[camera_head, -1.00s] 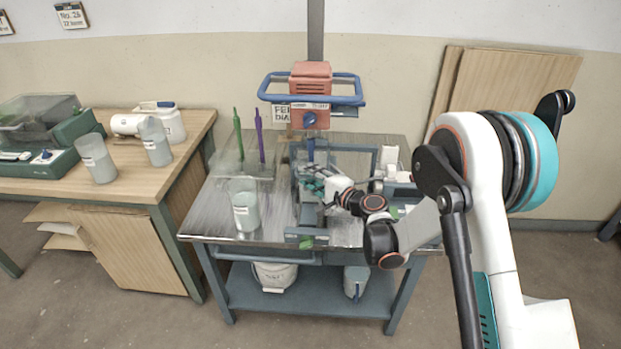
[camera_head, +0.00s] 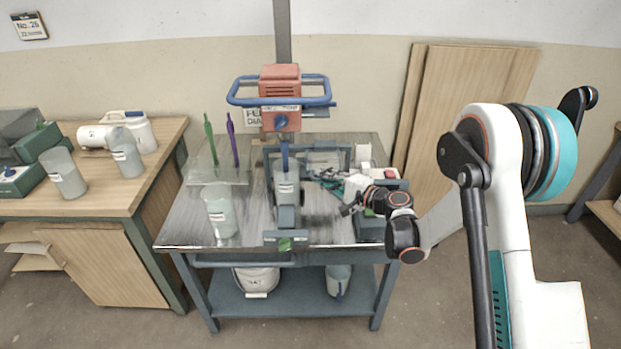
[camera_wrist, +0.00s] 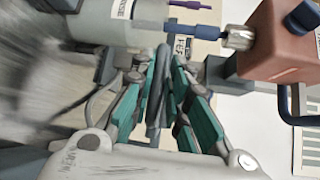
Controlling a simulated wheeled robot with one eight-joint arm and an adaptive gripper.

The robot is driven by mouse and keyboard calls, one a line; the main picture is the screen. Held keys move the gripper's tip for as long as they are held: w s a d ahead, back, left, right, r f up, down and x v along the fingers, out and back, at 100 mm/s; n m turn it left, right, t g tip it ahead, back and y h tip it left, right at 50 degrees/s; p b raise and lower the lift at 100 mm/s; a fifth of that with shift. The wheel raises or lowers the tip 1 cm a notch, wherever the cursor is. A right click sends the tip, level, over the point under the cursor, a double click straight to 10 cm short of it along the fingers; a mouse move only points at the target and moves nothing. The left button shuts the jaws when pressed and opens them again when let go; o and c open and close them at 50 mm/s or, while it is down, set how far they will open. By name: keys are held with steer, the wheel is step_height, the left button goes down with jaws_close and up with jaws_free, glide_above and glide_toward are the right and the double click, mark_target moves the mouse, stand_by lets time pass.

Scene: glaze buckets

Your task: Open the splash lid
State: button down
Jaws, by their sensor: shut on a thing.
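My gripper (camera_head: 335,184) is to the right of a grey labelled bucket (camera_head: 286,183) that stands under the red mixer (camera_head: 281,90). In the wrist view the green-padded fingers (camera_wrist: 163,90) are closed around a slim blue-grey bar (camera_wrist: 158,72), which looks like part of the splash lid's frame. The rest of the lid is hard to make out. The bucket also shows in the wrist view (camera_wrist: 108,22), apart from the fingers, with the mixer's blue shaft and red body (camera_wrist: 283,48) beside it.
A translucent bucket (camera_head: 220,212) stands on the metal table (camera_head: 180,222), left of the mixer. Green and purple tools (camera_head: 232,140) stand upright in a rack behind it. A white box (camera_head: 363,152) is at the back right. The wooden side bench (camera_head: 110,196) holds more containers.

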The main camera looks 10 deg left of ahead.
steer(key=shift+s+f, duration=0.25)
steer(key=shift+f, duration=0.05)
steer(key=c, duration=1.7)
jaws_free()
steer(key=shift+w, duration=0.1)
steer(key=shift+d+r, duration=0.1)
steer(key=shift+d, duration=0.2)
steer(key=v, duration=1.1)
steer(key=shift+s+d, duration=0.1)
steer(key=shift+s, duration=0.1)
